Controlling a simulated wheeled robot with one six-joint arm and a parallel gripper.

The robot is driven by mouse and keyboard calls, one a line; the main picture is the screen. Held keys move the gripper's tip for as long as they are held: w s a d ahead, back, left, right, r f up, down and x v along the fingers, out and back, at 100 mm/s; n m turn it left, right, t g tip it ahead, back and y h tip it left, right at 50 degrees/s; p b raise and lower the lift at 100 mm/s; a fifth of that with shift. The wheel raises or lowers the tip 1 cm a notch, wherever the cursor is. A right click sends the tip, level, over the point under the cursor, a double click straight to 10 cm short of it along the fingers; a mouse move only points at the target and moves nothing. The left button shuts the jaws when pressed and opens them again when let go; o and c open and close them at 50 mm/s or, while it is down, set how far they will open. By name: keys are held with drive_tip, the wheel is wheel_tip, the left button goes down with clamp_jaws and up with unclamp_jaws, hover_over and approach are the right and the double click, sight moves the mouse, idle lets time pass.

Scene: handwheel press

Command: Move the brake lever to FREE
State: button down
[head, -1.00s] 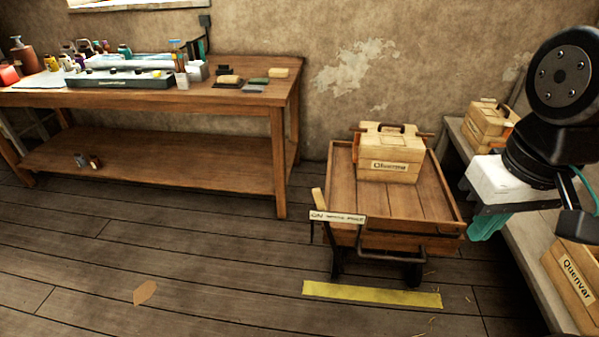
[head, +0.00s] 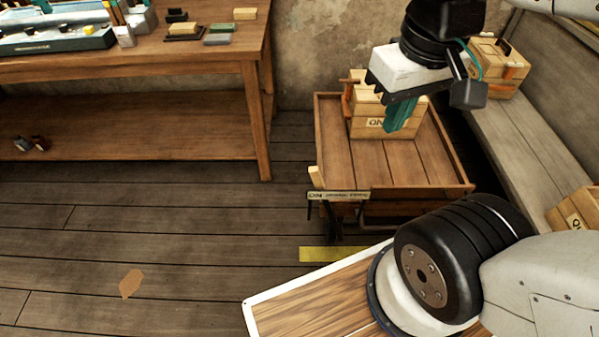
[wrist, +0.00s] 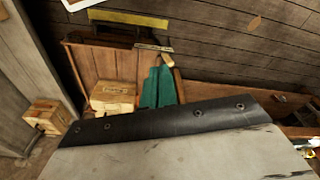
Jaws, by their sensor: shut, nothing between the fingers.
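The brake lever (head: 316,177) has a pale wooden handle and stands at the front left corner of the wooden cart (head: 325,135). It rises at the left end of a pale label plate (head: 338,195), where ON is marked; the rest of the lettering is too small to read. My gripper (head: 398,118) has teal fingers, shut and empty. It hangs over the cart, to the right of and above the lever, apart from it. In the wrist view the shut fingers (wrist: 158,88) point toward the cart, and the label plate shows beyond them (wrist: 154,48).
A wooden crate (head: 372,128) sits in the cart behind my gripper. A bench (head: 520,140) with crates runs along the right. A workbench (head: 200,70) stands at the left. A yellow strip (head: 330,254) lies before the cart. The floor left of the cart is mostly clear.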

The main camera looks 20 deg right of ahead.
drive_tip(key=w+a+f+n+g+h, duration=0.2)
drive_tip(key=w+f+n, duration=0.3)
drive_tip(key=w, duration=0.5)
drive_tip(key=w+a+f+n+g+h, duration=0.1)
drive_tip(key=w+a+f+n, duration=0.1)
drive_tip(key=w+f, duration=0.6)
drive_tip(key=w+a+f+n+h, duration=0.1)
drive_tip(key=w+a+f+n, duration=0.1)
drive_tip(key=f, duration=0.5)
drive_tip(key=w+a+f+n, duration=0.2)
drive_tip(key=w+a+f, duration=0.1)
drive_tip(key=f, duration=0.4)
drive_tip(key=w+a+f+n+h, duration=0.1)
drive_tip(key=w+a+f+n, duration=0.1)
drive_tip(key=w+f, duration=0.2)
wheel_tip(320, 180, down, 3)
drive_tip(key=shift+a+n+g+h, duration=0.3)
